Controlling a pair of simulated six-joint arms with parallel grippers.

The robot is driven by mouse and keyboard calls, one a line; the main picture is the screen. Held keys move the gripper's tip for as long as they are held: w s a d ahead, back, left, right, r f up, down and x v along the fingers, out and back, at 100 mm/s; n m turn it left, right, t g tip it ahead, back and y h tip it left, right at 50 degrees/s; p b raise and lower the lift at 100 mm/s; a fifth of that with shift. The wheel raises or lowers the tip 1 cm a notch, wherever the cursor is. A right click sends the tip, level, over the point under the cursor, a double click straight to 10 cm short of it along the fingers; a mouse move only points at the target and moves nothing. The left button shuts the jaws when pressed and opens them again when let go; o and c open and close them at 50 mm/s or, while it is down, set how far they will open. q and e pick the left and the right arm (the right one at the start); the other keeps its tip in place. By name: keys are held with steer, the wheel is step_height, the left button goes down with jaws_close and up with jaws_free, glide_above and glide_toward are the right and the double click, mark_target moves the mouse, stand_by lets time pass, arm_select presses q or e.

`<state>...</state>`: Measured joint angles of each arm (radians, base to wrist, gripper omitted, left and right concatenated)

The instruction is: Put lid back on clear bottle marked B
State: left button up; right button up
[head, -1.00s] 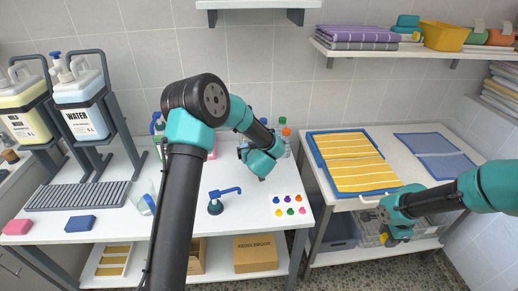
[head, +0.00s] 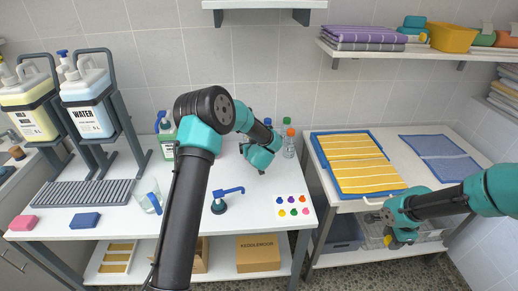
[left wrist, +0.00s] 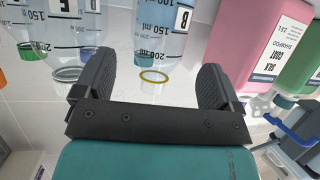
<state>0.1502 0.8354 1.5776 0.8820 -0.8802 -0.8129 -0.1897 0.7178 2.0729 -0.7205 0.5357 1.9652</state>
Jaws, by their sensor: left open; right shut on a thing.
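The clear bottle marked B (left wrist: 165,38) shows in the left wrist view, which sees the bottles upside down. Its end towards my gripper has a yellow ring (left wrist: 153,76), and no lid shows on it. My left gripper (left wrist: 152,85) is open, and bottle B appears between its two fingers. I cannot tell how far apart they are in depth. In the head view my left gripper (head: 261,168) is over the back of the white table; bottle B cannot be made out there. My right gripper (head: 394,243) is shut on a small yellow thing (head: 404,238), perhaps the lid, low before the right-hand table.
A clear bottle marked E (left wrist: 60,30) stands beside bottle B. A pink shampoo bottle (left wrist: 250,45) is on the other side. An orange-capped bottle (head: 289,144) stands near my left gripper.

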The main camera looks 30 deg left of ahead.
arm_select(q)
steer(key=shift+x, duration=2.6)
steer(key=shift+r, duration=0.1)
steer(key=c, duration=1)
steer(key=r, duration=0.3)
steer(key=shift+s+d+r, duration=0.1)
steer(key=shift+d+r, duration=0.1)
steer(key=shift+r, duration=0.1)
steer(key=s+d+r, duration=0.1)
steer(key=s+d, duration=0.7)
steer(key=s, duration=0.5)
steer(key=shift+s+r, duration=0.2)
